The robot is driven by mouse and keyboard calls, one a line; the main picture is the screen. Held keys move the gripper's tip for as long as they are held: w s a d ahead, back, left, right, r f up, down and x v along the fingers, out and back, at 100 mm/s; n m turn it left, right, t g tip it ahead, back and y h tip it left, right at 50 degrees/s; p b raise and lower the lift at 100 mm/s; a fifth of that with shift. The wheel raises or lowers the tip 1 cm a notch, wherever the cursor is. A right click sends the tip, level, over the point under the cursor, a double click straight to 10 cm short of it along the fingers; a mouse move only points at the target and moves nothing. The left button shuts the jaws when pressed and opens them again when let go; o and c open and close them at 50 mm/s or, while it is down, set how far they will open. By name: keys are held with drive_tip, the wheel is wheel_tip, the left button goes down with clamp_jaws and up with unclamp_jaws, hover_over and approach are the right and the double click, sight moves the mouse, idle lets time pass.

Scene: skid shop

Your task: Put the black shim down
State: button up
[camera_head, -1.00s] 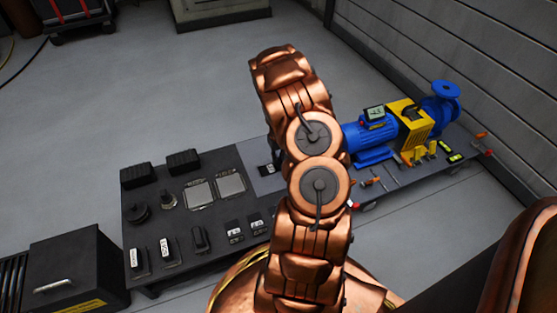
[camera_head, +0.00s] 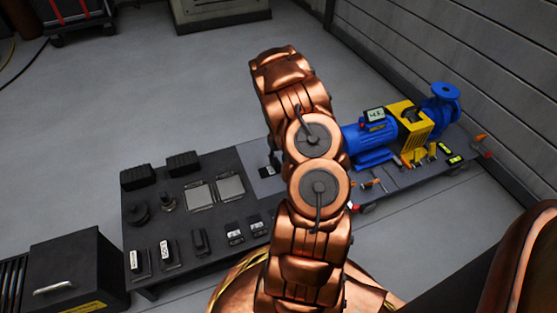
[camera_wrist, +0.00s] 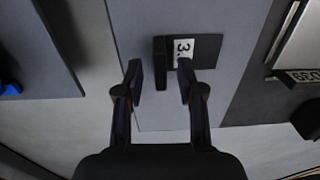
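The black shim (camera_wrist: 207,50) is a dark plate with a white label, of which a "3" is readable, and a raised black block (camera_wrist: 161,62) at its left side. It appears to lie on a lighter grey panel of the bench (camera_wrist: 140,20). My gripper (camera_wrist: 160,78) is over it with its fingers apart. The raised block shows between the fingertips, with a gap on each side. The right fingertip overlaps the label's lower edge in the picture. In the head view the shim (camera_head: 268,171) shows just left of my arm, which hides my gripper.
The dark left part of the bench (camera_head: 219,215) holds several black blocks, labelled shims and two grey plates (camera_head: 214,190). A blue motor (camera_head: 368,140) with a yellow guard (camera_head: 410,130) stands at right. A black cabinet (camera_head: 75,265) is at lower left.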

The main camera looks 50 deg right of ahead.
wheel_tip(320, 180, up, 10)
drive_tip(key=r+p, duration=0.1)
drive_tip(key=p, duration=0.3)
drive_tip(key=a+r+n+g, duration=0.1)
drive_tip(key=a+r, duration=1.1)
drive_tip(key=a, duration=0.2)
drive_tip(key=s+a+r+n+g, duration=0.1)
drive_tip(key=s+a+r, duration=0.35)
drive_tip(key=a, duration=0.25)
drive_tip(key=s+a+r+n, duration=0.1)
drive_tip(key=s+a+r, duration=0.2)
drive_tip(key=s+a, duration=0.35)
drive_tip(key=s+a+r+n+g, duration=0.1)
drive_tip(key=s+a+r, duration=0.3)
drive_tip(key=a, duration=0.5)
drive_tip(key=s+a+r+n, duration=0.1)
drive_tip(key=s+a, duration=0.3)
drive_tip(key=s, duration=0.6)
drive_tip(key=shift+r+n+g, duration=0.25)
drive_tip(key=shift+n+g, duration=0.15)
drive_tip(key=shift+n, duration=0.1)
drive_tip(key=shift+s+a, duration=0.1)
wheel_tip(320, 180, up, 38)
drive_tip(key=w+t+p, duration=0.1)
drive_tip(key=t+p, duration=0.1)
drive_tip(key=p, duration=3.4)
drive_tip(key=shift+w+r+p, duration=0.25)
drive_tip(key=shift+w+p, duration=0.05)
drive_tip(key=shift+w, duration=0.05)
